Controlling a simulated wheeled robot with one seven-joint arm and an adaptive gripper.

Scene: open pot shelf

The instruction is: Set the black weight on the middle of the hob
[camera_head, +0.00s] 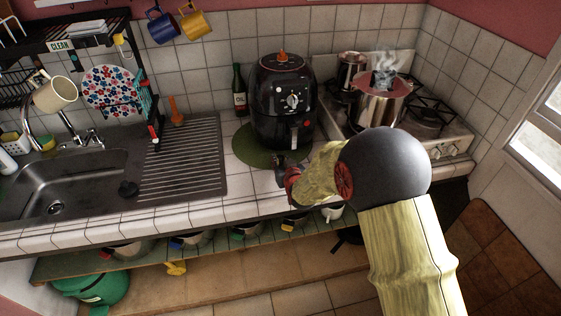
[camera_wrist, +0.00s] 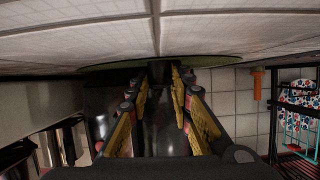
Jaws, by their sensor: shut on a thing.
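My gripper (camera_head: 283,172) is low over the tiled counter, in front of the air fryer. In the wrist view my gripper (camera_wrist: 160,80) has its yellow-sided fingers closed around a dark thing (camera_wrist: 161,118), which I take to be the black weight; its outline merges with the dark background. In the head view the held thing is mostly hidden by my gripper and arm. The hob (camera_head: 448,137) is at the right, in the corner. A steaming steel pot (camera_head: 378,108) and a smaller steel pot (camera_head: 351,75) stand on it.
A black air fryer (camera_head: 283,105) stands on a green round mat (camera_head: 243,147), with a green bottle (camera_head: 240,90) behind. The sink (camera_head: 60,185), holding a small dark round item (camera_head: 128,188), and a ribbed drainboard (camera_head: 185,160) are left. A lower shelf (camera_head: 215,258) holds several pans.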

